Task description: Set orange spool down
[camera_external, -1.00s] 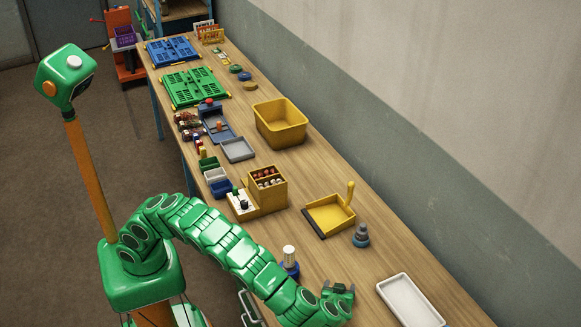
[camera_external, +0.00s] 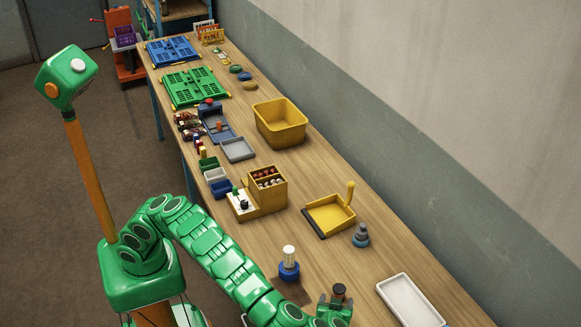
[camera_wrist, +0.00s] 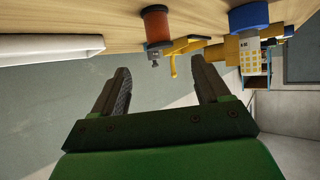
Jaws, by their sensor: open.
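The orange spool (camera_wrist: 155,25) stands on the wooden table in the wrist view, where the picture is upside down. It is beyond my fingertips and apart from them. In the external view a small dark-topped cylinder (camera_external: 339,291), likely this spool, stands just beyond my gripper (camera_external: 335,308). My gripper (camera_wrist: 160,85) is open, with nothing between its two fingers in the wrist view. In the external view the fingers are partly cut off by the lower edge of the frame.
A white tray (camera_external: 410,300) lies to the right of my gripper. A blue-based stand with a white cylinder (camera_external: 289,264) is to the left. A yellow dustpan (camera_external: 328,214) and a grey stacked piece (camera_external: 361,236) are farther back.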

